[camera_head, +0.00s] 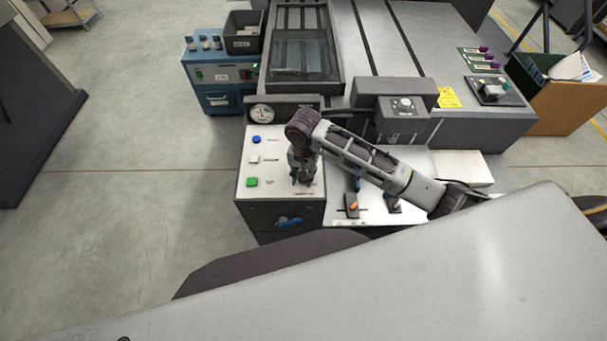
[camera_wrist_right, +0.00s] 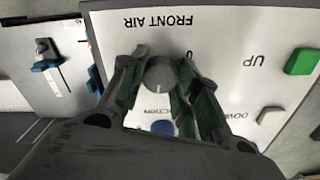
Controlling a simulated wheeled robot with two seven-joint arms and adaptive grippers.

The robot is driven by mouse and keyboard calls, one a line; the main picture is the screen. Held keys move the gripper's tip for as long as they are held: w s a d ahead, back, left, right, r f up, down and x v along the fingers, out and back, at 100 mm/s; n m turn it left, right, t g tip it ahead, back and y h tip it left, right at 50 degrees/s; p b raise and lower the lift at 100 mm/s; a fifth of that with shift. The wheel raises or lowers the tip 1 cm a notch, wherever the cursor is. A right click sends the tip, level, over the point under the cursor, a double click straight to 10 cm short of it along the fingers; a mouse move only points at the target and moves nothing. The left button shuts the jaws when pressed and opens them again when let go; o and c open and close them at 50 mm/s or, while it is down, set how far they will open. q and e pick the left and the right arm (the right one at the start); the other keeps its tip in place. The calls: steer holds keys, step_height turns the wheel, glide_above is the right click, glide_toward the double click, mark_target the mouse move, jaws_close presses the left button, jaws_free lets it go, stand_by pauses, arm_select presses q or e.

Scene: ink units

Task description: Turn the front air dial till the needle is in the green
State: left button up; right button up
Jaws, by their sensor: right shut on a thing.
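The front air dial (camera_wrist_right: 160,75) is a round grey knob on a white panel with "FRONT AIR" printed beside it. My right gripper (camera_wrist_right: 163,78) has its fingers on both sides of the knob and is shut on it. In the head view my right gripper (camera_head: 304,178) points down at the panel's right part and mostly hides the dial. The air gauge (camera_head: 262,113) is a round white dial face at the panel's back left. Its needle and any green zone are too small to read surely. My left gripper is not in view.
Blue (camera_head: 256,140), white (camera_head: 254,160) and green (camera_head: 252,182) buttons line the panel's left side. An orange-tipped lever (camera_head: 352,203) stands right of the panel. A blue handle (camera_head: 288,222) is on the front face below. Open floor lies to the left.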

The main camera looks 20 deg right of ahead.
steer(key=shift+w+m, duration=0.1)
steer(key=shift+m, duration=0.2)
steer(key=o, duration=1)
step_height(320, 180, up, 12)
stand_by(0.7)
stand_by(2.6)
